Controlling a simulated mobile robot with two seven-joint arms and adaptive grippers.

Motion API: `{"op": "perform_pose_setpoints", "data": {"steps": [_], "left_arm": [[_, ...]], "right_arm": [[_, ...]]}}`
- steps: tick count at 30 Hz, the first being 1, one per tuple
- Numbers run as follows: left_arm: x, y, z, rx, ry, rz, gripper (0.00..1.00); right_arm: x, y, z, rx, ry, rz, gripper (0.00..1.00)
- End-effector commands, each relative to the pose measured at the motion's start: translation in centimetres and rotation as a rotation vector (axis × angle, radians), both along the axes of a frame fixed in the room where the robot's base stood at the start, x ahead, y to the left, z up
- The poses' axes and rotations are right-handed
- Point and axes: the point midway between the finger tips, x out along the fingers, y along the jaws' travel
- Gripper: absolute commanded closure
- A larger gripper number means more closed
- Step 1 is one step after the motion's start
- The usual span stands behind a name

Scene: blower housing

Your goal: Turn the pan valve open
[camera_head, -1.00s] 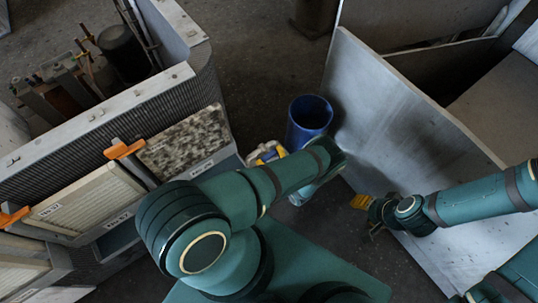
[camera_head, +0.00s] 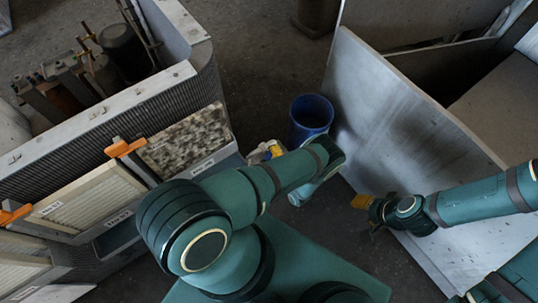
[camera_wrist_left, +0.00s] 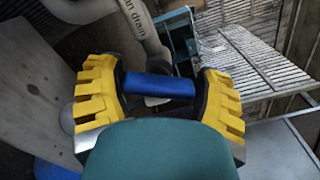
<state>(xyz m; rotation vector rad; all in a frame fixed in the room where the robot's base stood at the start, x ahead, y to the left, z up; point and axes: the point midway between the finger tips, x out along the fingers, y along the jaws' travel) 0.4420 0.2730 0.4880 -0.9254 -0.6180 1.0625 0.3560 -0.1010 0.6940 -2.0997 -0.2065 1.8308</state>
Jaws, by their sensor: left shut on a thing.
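The pan valve's handle (camera_wrist_left: 160,86) is a blue bar in the left wrist view. My left gripper (camera_wrist_left: 158,88) has its yellow fingers on both ends of this bar and is shut on it. Behind it a grey pipe (camera_wrist_left: 130,20) carries a label of which "n drain" is readable. In the head view my left gripper (camera_head: 268,152) shows only in part beside the cabinet, behind my own arm, and the handle is hidden there. My right gripper (camera_head: 362,202) is by the leaning panel at right; its jaw opening is too small to judge.
A blue bucket (camera_head: 312,112) stands close beyond my left arm. A large metal panel (camera_head: 400,110) leans at right. The blower housing (camera_head: 110,110) with filters and orange clips (camera_head: 124,148) fills the left. Dark floor (camera_head: 262,75) between them is open.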

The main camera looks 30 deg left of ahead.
Motion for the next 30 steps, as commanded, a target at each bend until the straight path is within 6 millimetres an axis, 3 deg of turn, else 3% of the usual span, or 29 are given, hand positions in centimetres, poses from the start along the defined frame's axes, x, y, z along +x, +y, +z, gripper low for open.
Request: {"op": "perform_pose_setpoints", "data": {"steps": [15, 30], "left_arm": [[-0.07, -0.15, -0.32, -0.159, -0.375, -0.001, 0.65], [-0.05, -0.13, -0.39, -0.207, -0.492, -0.001, 0.65]], "right_arm": [[0.0, 0.0, -0.01, 0.0, 0.0, 0.0, 0.53], [0.0, 0.0, -0.01, 0.0, 0.0, 0.0, 0.53]]}}
